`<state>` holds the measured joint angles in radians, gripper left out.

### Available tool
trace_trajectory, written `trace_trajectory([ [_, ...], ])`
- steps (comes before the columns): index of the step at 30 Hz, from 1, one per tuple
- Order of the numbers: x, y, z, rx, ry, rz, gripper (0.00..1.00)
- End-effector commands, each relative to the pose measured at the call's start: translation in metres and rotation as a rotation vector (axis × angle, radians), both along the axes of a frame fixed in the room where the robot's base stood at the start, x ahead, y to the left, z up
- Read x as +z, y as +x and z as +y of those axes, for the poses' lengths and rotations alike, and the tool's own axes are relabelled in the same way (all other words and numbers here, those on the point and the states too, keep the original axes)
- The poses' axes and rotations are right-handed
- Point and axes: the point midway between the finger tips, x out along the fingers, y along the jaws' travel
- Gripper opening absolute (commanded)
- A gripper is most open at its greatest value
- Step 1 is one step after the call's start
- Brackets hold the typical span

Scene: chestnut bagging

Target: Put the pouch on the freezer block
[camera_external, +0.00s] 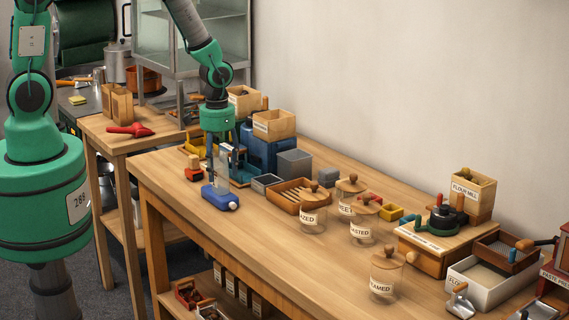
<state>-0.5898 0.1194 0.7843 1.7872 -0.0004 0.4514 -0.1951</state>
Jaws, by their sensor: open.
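The freezer block (221,197) appears to be the blue block with a white cap, lying on the left part of the wooden table. A pale, see-through upright shape, probably the pouch (222,172), shows just above and behind the block. I cannot tell whether it rests on the block or stands behind it. My gripper (222,150) points down over this spot from the green arm. Its fingers are open, close to the top of the pale shape. The fingertips are small and partly lost against the blue equipment behind.
A blue machine (264,150) with wooden boxes stands behind my gripper. A small red-and-wood item (194,170) is left of the block. A grey container (294,165), a slatted wooden tray (290,196) and lidded jars (313,214) stand to the right. The front table strip is clear.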

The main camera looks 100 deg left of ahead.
Motion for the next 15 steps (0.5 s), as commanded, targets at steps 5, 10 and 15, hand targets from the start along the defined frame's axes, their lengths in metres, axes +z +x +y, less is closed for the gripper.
trace_trajectory([
  [5, 0.022, 0.001, 0.001, 0.000, 0.001, -0.003, 0.57],
  [10, 0.050, 0.001, 0.001, 0.000, 0.002, -0.004, 0.57],
  [15, 0.078, 0.001, 0.000, 0.000, 0.001, -0.003, 0.57],
])
